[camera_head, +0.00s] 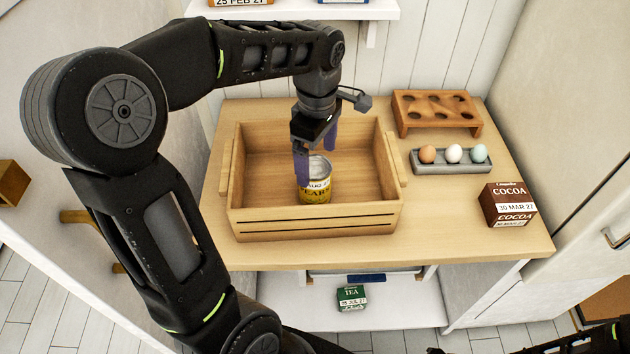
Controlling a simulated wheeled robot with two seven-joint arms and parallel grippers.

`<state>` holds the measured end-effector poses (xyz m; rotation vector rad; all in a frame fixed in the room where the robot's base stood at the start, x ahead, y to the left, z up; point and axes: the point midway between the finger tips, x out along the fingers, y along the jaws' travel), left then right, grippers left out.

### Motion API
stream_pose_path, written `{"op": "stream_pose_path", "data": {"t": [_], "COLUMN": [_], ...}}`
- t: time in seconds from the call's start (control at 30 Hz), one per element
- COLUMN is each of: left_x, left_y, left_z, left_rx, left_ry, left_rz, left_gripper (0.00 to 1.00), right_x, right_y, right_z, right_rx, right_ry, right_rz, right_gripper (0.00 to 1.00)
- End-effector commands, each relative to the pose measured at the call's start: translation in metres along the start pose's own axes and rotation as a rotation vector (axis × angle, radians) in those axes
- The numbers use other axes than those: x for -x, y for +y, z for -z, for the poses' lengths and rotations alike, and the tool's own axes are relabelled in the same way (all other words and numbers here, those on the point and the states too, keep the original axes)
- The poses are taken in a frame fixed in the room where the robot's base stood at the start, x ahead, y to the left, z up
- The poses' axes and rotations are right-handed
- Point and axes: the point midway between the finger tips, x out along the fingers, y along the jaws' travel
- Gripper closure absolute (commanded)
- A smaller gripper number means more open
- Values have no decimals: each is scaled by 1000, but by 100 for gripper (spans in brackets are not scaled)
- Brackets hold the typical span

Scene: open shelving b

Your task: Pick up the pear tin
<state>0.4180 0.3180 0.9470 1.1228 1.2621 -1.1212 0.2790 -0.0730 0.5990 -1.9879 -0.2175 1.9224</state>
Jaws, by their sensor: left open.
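The pear tin (316,191), a can with a yellow label reading "PEAR" and a date band, stands upright inside the wooden crate (315,222). Its metal lid shows. My left gripper (316,164) reaches down into the crate from above, open. One purple finger is at the tin's left side, overlapping its edge in the picture. The other finger is behind the tin, towards the back right. I cannot tell whether either finger touches the tin. Part of my right arm shows at the bottom right edge, but its gripper does not.
The crate's slatted walls surround the tin. To the right on the wooden counter (450,235) are an egg tray (452,166) with three eggs, a wooden holed rack (437,110) and a cocoa box (508,204). A tea box (351,298) sits on the shelf below.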

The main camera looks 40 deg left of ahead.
Motion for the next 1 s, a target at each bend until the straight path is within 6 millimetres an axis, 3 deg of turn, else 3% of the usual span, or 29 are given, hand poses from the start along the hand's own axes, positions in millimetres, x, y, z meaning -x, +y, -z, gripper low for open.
{"op": "stream_pose_path", "data": {"t": [0.3,0.67,1.0], "left_x": [-26,-30,-74], "left_y": [0,0,0], "left_z": [0,1,3], "left_rx": [1,0,0], "left_ry": [0,0,0], "left_rz": [2,3,3], "left_gripper": [10,10,10], "right_x": [0,1,7], "right_y": [0,0,-3], "right_z": [0,0,0], "right_rx": [0,0,0], "right_ry": [0,0,0], "right_rz": [0,0,0], "right_gripper": [64,64,64]}}
